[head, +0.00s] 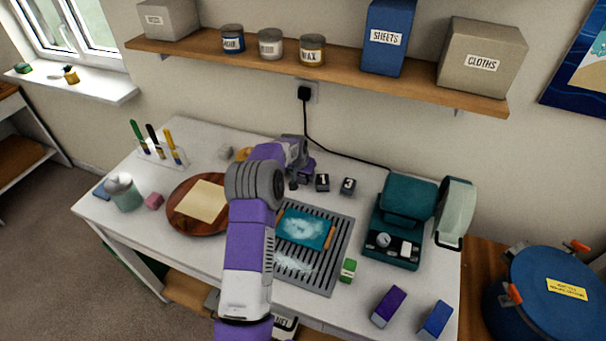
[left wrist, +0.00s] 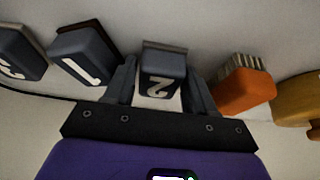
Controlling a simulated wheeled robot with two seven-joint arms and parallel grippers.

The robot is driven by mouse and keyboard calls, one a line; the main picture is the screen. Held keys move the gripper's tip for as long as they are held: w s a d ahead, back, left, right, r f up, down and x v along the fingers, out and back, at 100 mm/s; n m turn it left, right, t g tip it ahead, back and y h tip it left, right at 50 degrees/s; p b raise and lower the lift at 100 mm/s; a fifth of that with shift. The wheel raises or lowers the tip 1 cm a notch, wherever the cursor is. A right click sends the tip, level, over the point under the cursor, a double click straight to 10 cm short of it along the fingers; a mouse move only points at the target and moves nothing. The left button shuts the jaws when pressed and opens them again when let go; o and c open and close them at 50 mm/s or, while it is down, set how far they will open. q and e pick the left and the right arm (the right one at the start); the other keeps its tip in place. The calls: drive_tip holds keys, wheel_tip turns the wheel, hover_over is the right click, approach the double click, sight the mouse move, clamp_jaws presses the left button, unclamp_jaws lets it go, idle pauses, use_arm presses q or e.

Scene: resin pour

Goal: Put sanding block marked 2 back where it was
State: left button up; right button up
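Sanding block marked 2 (left wrist: 163,66) is a dark grey block with a white numeral, which shows upside down in the left wrist view. It sits between the fingers of my left gripper (left wrist: 161,85), which appear to touch both its sides. In the head view my left gripper (head: 297,172) is at the back of the white table, just left of block 1 (head: 322,183), and block 2 is hidden there. Block 3 (head: 348,186) stands right of block 1. I cannot tell whether block 2 touches the table. My right gripper is not in view.
An orange brush (left wrist: 245,90) is close beside my left gripper. A slotted grille (head: 340,245) with a teal panel (head: 304,229) lies in front. A teal machine (head: 402,215) stands right, a round wooden board (head: 183,222) left. A shelf (head: 340,68) hangs above.

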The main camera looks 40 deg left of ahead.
use_arm(q)
drive_tip(key=shift+r, duration=0.1)
drive_tip(key=shift+r, duration=0.3)
drive_tip(key=p+v, duration=0.1)
drive_tip(key=v, duration=1)
drive_tip(key=shift+r, duration=0.3)
drive_tip(key=shift+s+r, duration=0.1)
drive_tip(key=shift+s, duration=0.05)
